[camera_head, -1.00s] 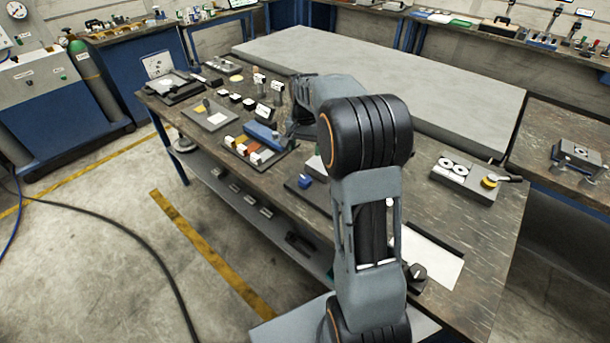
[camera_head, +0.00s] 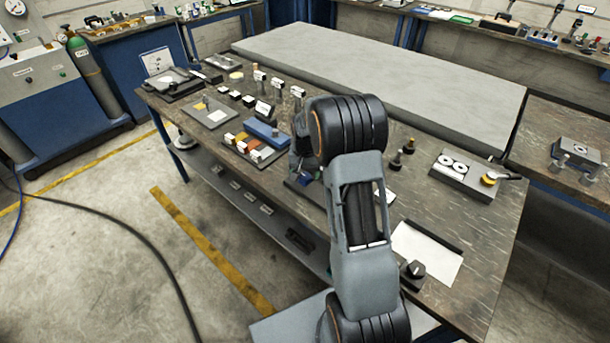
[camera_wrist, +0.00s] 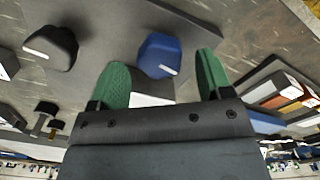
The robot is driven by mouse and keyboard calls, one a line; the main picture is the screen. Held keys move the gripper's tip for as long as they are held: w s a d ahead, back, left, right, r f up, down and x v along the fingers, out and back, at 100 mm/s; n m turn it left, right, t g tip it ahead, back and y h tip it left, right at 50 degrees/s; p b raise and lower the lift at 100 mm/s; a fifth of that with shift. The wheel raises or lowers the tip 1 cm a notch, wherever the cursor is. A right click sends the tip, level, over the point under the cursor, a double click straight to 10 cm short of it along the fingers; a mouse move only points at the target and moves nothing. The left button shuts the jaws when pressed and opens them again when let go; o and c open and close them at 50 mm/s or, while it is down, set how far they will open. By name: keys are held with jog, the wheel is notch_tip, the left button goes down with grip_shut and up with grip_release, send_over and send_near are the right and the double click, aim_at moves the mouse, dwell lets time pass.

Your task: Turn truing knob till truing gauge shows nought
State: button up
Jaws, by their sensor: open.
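In the wrist view a blue knob (camera_wrist: 158,55) with a white mark stands on a dark grey plate (camera_wrist: 105,18). My gripper (camera_wrist: 161,80) is open, its two green fingers apart, with the blue knob beyond and between the tips. I see no contact. A black knob (camera_wrist: 52,46) with a white mark is to the left. The head view shows the blue knob (camera_head: 305,181) low beside my arm, which hides much of that spot. I cannot tell which knob is the truing knob. No gauge reading is legible.
A grey box (camera_head: 463,180) with two white dials and a yellow knob stands at the bench's right. A white sheet (camera_head: 428,255) and a black knob (camera_head: 413,270) are nearer. A tray of coloured blocks (camera_head: 250,150) and a blue block (camera_head: 267,134) are left of my arm.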

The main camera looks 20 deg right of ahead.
aim_at(305, 176)
jog(key=shift+f, duration=0.85)
jog(key=shift+c, duration=0.3)
jog(key=c, duration=0.9)
jog(key=shift+o, duration=0.2)
jog(key=shift+n, duration=0.5)
jog(key=o, duration=0.9)
jog(key=shift+r, duration=0.1)
notch_tip(305, 176, up, 14)
jog(key=shift+f+b, duration=0.15)
jog(key=shift+b, duration=0.25)
